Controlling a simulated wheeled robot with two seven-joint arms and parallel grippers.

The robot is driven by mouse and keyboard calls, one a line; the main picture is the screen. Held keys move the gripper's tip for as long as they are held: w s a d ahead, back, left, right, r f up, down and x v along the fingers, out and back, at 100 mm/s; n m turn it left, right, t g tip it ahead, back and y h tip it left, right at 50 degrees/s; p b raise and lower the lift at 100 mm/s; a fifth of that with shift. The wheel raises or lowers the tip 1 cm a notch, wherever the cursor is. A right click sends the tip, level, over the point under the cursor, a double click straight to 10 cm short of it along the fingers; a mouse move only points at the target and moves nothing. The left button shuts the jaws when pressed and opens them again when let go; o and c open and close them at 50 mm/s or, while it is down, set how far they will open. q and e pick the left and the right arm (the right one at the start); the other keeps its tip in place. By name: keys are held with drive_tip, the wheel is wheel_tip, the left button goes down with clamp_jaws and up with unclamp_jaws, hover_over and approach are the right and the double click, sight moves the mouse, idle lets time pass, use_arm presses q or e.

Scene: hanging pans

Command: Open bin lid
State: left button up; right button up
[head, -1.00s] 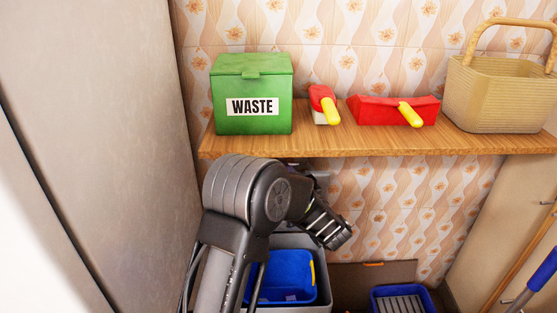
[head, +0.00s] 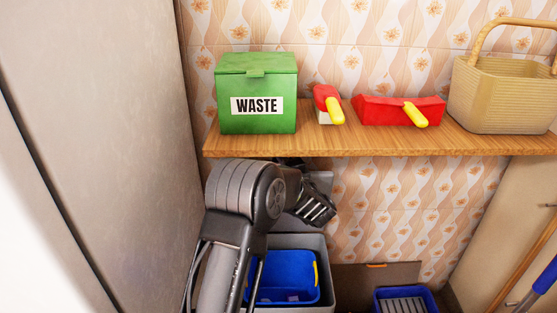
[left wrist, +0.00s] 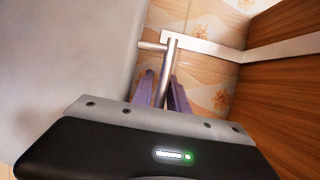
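A grey bin (head: 325,285) stands under the shelf, its top open. My left gripper (head: 320,212) is above it, just under the shelf's front edge. A grey panel (head: 322,180), which looks like the raised lid, shows partly behind the gripper. In the left wrist view, the purple fingers of my left gripper (left wrist: 163,88) are closed around a metal bar handle (left wrist: 172,55) that joins a large grey surface (left wrist: 70,60), apparently the lid. My arm hides much of the bin and lid. My right gripper is not in view.
A blue tub (head: 285,272) shows in the grey bin's opening. The wooden shelf (head: 330,143) above holds a closed green WASTE box (head: 257,85), a red brush (head: 325,98), a red dustpan (head: 385,108) and a basket (head: 500,95). Another blue tub (head: 405,300) is lower right.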

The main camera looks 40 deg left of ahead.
use_arm(q)
clamp_jaws()
idle(1.3)
